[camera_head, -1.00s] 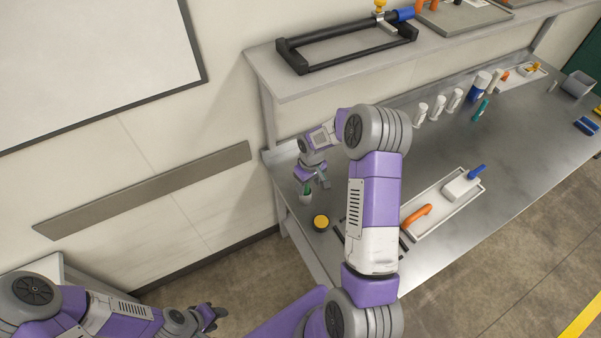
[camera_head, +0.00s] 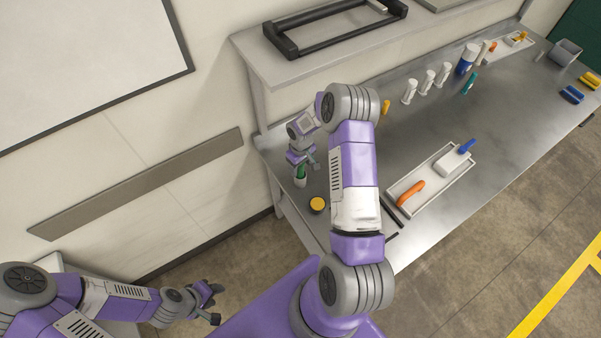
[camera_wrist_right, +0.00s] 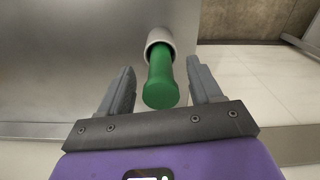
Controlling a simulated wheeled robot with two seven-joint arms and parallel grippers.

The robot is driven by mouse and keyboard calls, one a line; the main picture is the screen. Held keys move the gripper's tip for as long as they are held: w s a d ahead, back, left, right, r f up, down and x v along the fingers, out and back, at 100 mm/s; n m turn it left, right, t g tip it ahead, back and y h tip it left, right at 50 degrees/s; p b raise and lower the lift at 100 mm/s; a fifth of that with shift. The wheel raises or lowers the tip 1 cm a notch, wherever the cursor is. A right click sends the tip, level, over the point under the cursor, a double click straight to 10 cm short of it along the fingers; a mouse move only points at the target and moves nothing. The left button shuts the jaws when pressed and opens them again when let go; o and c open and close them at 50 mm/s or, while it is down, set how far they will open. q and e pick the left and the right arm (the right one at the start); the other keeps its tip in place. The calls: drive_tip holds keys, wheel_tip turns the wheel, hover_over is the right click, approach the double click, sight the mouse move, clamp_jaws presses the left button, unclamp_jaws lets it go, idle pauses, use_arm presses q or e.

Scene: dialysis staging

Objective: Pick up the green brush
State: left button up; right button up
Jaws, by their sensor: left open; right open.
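The green brush (camera_head: 301,172) stands in a small white cup (camera_head: 300,183) at the near left end of the steel bench. In the right wrist view its green handle (camera_wrist_right: 161,82) sticks out of the round cup mouth (camera_wrist_right: 161,38); the part inside the cup is hidden. My right gripper (camera_head: 303,159) is open just above the brush. In the wrist view its two fingers (camera_wrist_right: 160,78) lie on either side of the handle, with gaps on both sides. My left gripper (camera_head: 208,300) is open and empty, over the floor away from the bench.
A yellow-topped round container (camera_head: 317,204) stands close to the cup. A white tray (camera_head: 459,178) with an orange-handled tool (camera_head: 411,193) and a blue-handled tool (camera_head: 465,147) lies mid-bench. White bottles (camera_head: 409,92) stand further back. A shelf (camera_head: 290,65) overhangs the rear edge.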

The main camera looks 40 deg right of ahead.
drive_tip(key=shift+w, duration=0.1)
drive_tip(key=c, duration=1.1)
